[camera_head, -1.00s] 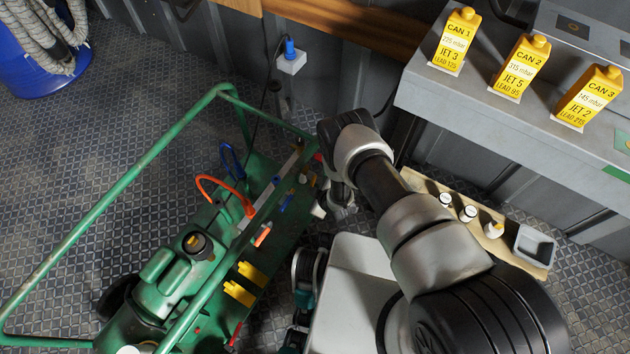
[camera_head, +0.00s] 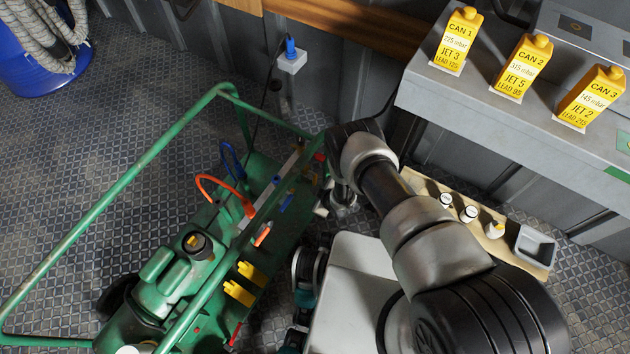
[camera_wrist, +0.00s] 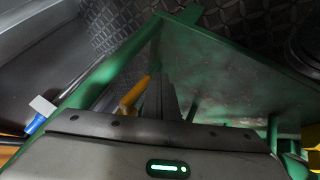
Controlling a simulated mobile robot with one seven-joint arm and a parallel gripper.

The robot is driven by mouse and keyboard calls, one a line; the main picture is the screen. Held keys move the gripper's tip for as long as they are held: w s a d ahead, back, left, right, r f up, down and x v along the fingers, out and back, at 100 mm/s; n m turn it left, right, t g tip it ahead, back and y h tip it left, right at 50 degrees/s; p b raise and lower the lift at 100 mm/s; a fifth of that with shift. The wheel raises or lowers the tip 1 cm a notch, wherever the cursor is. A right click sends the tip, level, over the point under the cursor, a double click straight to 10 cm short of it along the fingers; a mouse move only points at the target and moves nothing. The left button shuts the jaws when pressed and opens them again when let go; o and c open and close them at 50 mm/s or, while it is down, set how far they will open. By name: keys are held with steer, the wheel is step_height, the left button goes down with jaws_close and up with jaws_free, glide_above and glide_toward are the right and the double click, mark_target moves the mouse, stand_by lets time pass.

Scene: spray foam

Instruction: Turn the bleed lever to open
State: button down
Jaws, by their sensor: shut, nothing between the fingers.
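A green machine (camera_head: 180,300) with a tubular frame stands at left and centre. It carries several coloured parts, among them two yellow handles (camera_head: 246,270), an orange-red part (camera_head: 262,235) and a red lever (camera_head: 236,335). I cannot tell for sure which part is the bleed lever. In the wrist view, a yellow, handle-like part (camera_wrist: 135,92) lies just left of my gripper (camera_wrist: 160,90), close to its fingers. I cannot tell if they touch. My gripper is shut and empty.
A green frame bar (camera_wrist: 105,72) runs close left of my gripper in the wrist view. A grey bench (camera_head: 480,120) with yellow cans stands at upper right. A wooden board (camera_head: 430,190) with small bottles and a grey tray (camera_head: 535,247) lies below it. Floor at left is open.

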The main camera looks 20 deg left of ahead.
stand_by(0.4)
steer(key=shift+r+p, duration=0.55)
steer(key=shift+r, duration=0.3)
steer(key=shift+s, duration=0.1)
